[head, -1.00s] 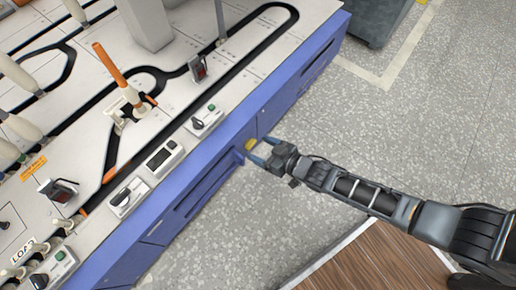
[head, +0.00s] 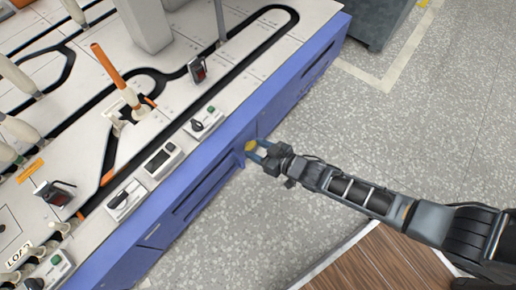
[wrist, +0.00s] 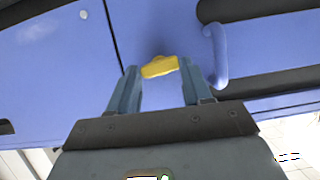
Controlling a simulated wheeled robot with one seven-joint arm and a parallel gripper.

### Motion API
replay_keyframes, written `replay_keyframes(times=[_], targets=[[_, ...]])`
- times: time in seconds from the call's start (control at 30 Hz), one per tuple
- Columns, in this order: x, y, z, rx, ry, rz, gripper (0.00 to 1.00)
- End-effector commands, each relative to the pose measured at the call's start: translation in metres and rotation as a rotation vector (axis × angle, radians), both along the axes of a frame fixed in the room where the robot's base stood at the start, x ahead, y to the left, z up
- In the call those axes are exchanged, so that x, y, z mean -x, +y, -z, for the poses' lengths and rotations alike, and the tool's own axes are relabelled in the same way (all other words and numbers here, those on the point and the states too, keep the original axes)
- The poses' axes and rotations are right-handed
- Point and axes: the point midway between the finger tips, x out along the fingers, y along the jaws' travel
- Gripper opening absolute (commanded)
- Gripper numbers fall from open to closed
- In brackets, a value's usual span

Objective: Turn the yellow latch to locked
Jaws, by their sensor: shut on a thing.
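The yellow latch (head: 251,145) sits on the blue side panel of the machine. It also shows in the wrist view (wrist: 160,67), lying nearly level with its right end slightly higher. My gripper (head: 257,151) reaches the panel from the right, with its two blue fingers at the latch. In the wrist view my gripper (wrist: 158,70) has one finger on each side of the latch and is shut on it. The fingertips hide the latch's ends in part. I see no marking for locked or unlocked.
A blue handle (wrist: 217,55) stands out from the panel just right of the latch in the wrist view. The white machine top (head: 255,65) with switches and levers lies above. Grey floor (head: 420,130) is open to the right.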

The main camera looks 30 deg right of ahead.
Motion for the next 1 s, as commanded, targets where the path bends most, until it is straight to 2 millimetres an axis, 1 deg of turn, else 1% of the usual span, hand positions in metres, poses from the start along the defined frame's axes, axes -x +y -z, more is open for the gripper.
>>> replay_keyframes(times=[0.03, 0.13, 0.17, 0.27, 0.6, 0.9, 0.93, 1.0], targets=[[0.0001, 0.0003, 0.0000, 0.000, 0.000, -0.001, 0.30], [0.0000, 0.0004, 0.0000, 0.000, 0.000, -0.001, 0.20], [0.0000, 0.0004, 0.0000, 0.000, 0.000, -0.001, 0.19], [0.0003, 0.0006, 0.0003, -0.009, 0.003, -0.002, 0.19], [-0.0001, -0.0011, 0.0006, -0.119, 0.040, -0.003, 0.19], [-0.0005, -0.0016, 0.0004, -0.127, 0.041, 0.000, 0.19], [-0.0005, -0.0016, 0.0004, -0.127, 0.041, 0.000, 0.52], [-0.0005, -0.0016, 0.0003, -0.127, 0.041, 0.000, 0.59]])
